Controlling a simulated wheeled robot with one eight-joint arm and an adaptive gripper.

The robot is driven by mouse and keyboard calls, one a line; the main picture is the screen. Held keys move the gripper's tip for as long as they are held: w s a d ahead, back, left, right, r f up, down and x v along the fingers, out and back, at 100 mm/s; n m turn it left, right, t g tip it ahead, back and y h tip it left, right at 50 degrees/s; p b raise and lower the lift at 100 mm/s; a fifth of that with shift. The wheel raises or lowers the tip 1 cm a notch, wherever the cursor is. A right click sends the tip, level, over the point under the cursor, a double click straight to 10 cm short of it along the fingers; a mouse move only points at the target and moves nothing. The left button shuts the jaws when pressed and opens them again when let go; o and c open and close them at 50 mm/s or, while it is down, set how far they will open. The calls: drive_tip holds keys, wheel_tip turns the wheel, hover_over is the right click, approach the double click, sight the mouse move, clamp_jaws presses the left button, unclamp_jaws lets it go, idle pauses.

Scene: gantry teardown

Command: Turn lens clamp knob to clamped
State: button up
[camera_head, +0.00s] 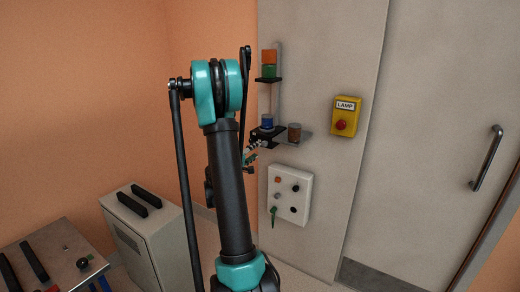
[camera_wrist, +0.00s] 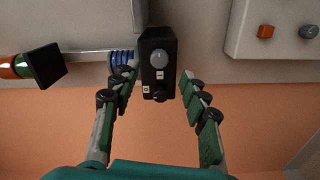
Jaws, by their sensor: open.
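The lens clamp is a black block (camera_wrist: 152,45) with a round grey knob (camera_wrist: 159,59) on its face, in the wrist view at top centre. I cannot tell which setting the knob points to. My gripper (camera_wrist: 159,80) is open, with one green-padded finger on each side of the block's lower part and nothing held. In the head view my gripper (camera_head: 252,155) is small and partly hidden by my arm, just below the black clamp area (camera_head: 267,132).
A blue ribbed cylinder (camera_wrist: 122,57) is close beside the left finger. Orange and green cylinders (camera_head: 269,63) stand on the upper shelf. A brown cylinder (camera_head: 294,131) stands on a grey ledge. A white control panel (camera_head: 290,194) is below, and a yellow lamp box (camera_head: 346,116) is to the right.

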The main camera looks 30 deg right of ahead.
drive_tip(key=v, duration=0.5)
idle(0.4)
drive_tip(key=s+a+f+g+y, duration=0.1)
drive_tip(key=s+a+f+y, duration=0.3)
drive_tip(key=s+a, duration=0.3)
drive_tip(key=s+a+f+m+y, duration=0.1)
drive_tip(key=s+a+f+y, duration=0.3)
drive_tip(key=a, duration=1)
drive_tip(key=s+a+f+g+y, duration=0.1)
drive_tip(key=s+a+f+y, duration=0.4)
drive_tip(key=s+a+y, duration=0.3)
drive_tip(key=s+a, duration=0.3)
drive_tip(key=s, duration=0.1)
drive_tip(key=shift+s+m+g+y, duration=0.15)
drive_tip(key=shift+m+g+y, duration=0.15)
drive_tip(key=shift+m, duration=0.1)
drive_tip(key=shift+a, duration=0.1)
